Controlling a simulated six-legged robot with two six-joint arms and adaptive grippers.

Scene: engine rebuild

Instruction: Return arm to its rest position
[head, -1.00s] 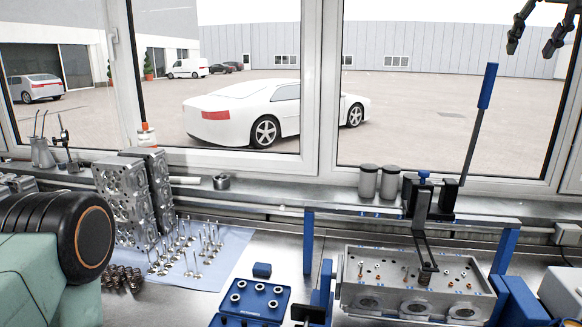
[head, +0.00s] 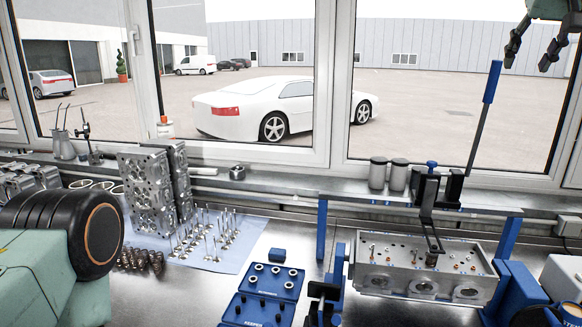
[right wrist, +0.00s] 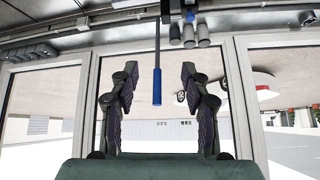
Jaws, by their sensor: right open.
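My right gripper (head: 533,50) hangs at the top right of the head view, in front of the window and well above the bench. Its two dark fingers are spread apart with nothing between them. In the right wrist view the gripper (right wrist: 160,100) is also open and empty, and the picture there is upside down. The blue lever handle (right wrist: 157,86) shows beyond the fingers. A green and black part of my left arm (head: 60,250) fills the lower left of the head view; the left gripper is out of sight.
The lever press (head: 485,110) stands over a cylinder head (head: 425,275) at the right of the bench. Blue trays (head: 262,295) lie left of it. Valves stand on a blue cloth (head: 245,232) beside upright cylinder heads (head: 150,192).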

